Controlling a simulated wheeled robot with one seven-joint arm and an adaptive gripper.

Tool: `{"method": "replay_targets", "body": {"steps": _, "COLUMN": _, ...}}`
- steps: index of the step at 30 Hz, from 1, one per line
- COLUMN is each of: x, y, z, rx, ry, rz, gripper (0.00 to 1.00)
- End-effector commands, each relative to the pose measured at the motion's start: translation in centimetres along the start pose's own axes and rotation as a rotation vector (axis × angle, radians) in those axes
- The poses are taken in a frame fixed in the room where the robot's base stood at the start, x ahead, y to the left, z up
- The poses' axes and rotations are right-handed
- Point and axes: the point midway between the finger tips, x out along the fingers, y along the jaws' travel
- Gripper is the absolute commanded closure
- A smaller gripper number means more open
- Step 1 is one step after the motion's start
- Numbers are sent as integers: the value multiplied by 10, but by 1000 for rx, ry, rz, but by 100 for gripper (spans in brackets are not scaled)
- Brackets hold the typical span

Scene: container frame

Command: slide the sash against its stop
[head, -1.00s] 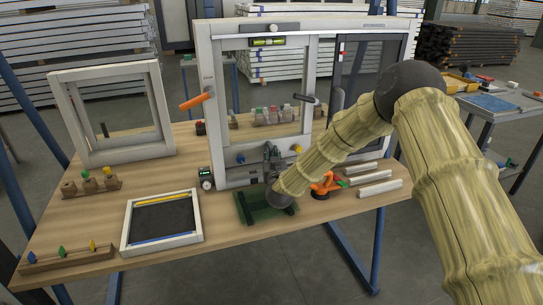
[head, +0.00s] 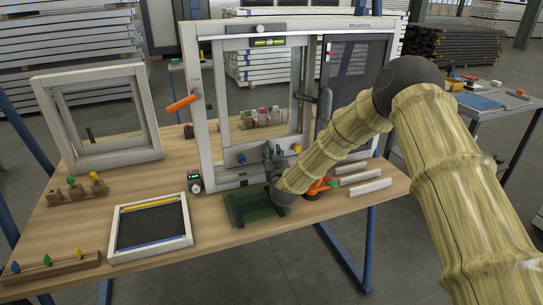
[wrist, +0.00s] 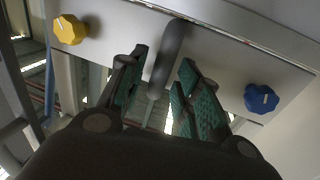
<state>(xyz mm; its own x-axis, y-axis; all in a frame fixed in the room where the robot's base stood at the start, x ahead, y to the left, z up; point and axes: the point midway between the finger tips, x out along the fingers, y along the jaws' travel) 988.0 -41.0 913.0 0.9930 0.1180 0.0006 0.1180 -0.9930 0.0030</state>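The sash (head: 235,100) is a light grey inner frame in the larger upright window frame (head: 200,120). A gap shows between its left side and the frame. Its bottom rail carries a blue knob (head: 241,159) and a yellow knob (head: 297,149), also seen in the wrist view as blue (wrist: 261,98) and yellow (wrist: 69,29). My gripper (head: 273,156) is at the bottom rail. In the wrist view, its green-padded fingers (wrist: 165,82) stand open on either side of a dark bar handle (wrist: 170,55), with narrow gaps visible.
An orange handle (head: 183,103) sticks out from the frame's left post. A dark mesh panel (head: 360,85) fills its right side. A green mat (head: 245,208), an orange clamp (head: 317,188) and pale bars (head: 368,188) lie in front. A flat tray (head: 150,250) lies left.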

Motion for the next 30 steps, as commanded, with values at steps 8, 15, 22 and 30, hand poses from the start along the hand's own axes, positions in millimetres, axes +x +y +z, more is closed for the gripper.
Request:
{"method": "replay_targets", "body": {"steps": 8, "x": 0, "y": 0, "z": 0, "rx": -1, "ry": 0, "rz": 0, "gripper": 62}}
{"method": "replay_targets", "body": {"steps": 15, "x": -17, "y": 1, "z": 0, "rx": -1, "ry": -1, "rz": 0, "gripper": 62}}
{"method": "replay_targets", "body": {"steps": 22, "x": -58, "y": 1, "z": 0, "rx": 0, "ry": -2, "rz": 0, "gripper": 62}}
{"method": "replay_targets", "body": {"steps": 30, "x": -102, "y": 1, "z": 0, "rx": -1, "ry": -1, "rz": 0, "gripper": 62}}
